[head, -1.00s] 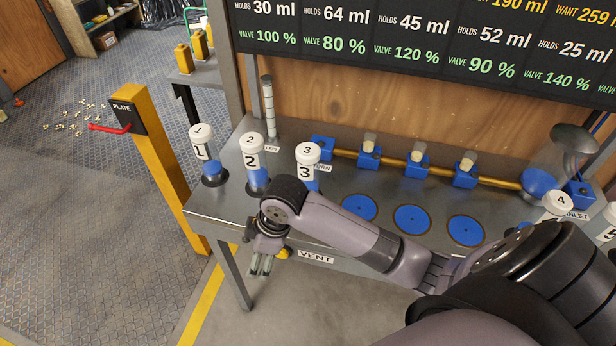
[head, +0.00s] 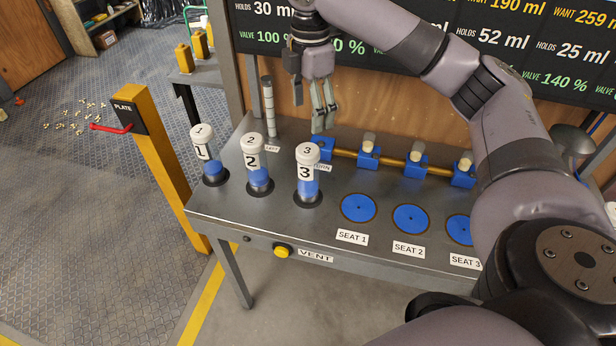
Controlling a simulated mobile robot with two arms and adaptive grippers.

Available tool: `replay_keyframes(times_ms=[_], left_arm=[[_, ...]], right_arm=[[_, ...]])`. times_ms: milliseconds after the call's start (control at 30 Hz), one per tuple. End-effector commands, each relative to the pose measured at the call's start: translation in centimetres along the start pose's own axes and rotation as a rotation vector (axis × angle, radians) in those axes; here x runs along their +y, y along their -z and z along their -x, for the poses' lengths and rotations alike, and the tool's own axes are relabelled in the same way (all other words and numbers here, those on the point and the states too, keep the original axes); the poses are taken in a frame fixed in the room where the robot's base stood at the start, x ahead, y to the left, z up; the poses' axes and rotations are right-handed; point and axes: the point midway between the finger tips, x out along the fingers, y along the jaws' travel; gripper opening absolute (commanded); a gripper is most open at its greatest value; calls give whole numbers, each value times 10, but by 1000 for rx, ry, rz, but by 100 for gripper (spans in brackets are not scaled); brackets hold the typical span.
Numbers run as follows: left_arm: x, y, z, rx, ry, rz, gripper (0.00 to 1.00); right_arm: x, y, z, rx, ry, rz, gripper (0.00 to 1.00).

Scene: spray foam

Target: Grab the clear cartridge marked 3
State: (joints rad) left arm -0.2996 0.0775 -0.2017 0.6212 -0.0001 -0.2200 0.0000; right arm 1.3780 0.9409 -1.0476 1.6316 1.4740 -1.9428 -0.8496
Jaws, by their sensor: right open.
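The clear cartridge marked 3 (head: 307,176) stands upright on the metal bench, with a white cap and blue contents in its lower part. It is the rightmost of the three cartridges in a row. Cartridge 2 (head: 256,165) and cartridge 1 (head: 208,155) stand upright to its left. My right gripper (head: 324,124) hangs above and behind cartridge 3, fingers pointing down and open, with nothing between them. It is apart from the cartridge. My left gripper is not in view.
Blue round seats (head: 358,208) lie in the bench top to the right of cartridge 3. A brass pipe with blue valves (head: 368,157) runs along the back. A yellow vent button (head: 283,251) is on the front edge. A yellow post (head: 155,160) stands left.

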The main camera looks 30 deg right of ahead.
Motion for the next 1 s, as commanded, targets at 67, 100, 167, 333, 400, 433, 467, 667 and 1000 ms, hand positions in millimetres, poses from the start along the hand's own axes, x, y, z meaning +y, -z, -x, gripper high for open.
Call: replay_keyframes(times_ms=[67, 100, 167, 333, 400, 433, 467, 667, 1000], left_arm=[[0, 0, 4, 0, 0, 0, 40], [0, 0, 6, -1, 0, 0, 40], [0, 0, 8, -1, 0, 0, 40], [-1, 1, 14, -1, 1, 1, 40], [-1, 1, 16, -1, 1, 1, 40], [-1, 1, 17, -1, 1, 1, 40], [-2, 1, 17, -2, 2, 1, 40], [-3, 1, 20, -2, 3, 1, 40], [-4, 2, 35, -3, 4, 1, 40]], right_arm=[[-1, 0, -17, -2, 6, 0, 70], [-1, 0, -26, -2, 6, 0, 70], [-1, 0, -39, -2, 4, 0, 70], [-1, 0, -75, -2, 4, 0, 70], [0, 0, -86, -1, 3, 0, 70], [0, 1, -91, 0, 2, 0, 70], [0, 1, -94, 0, 2, 0, 70], [1, 1, -106, -1, 0, 0, 70], [4, 2, -151, -1, 1, 0, 70]])
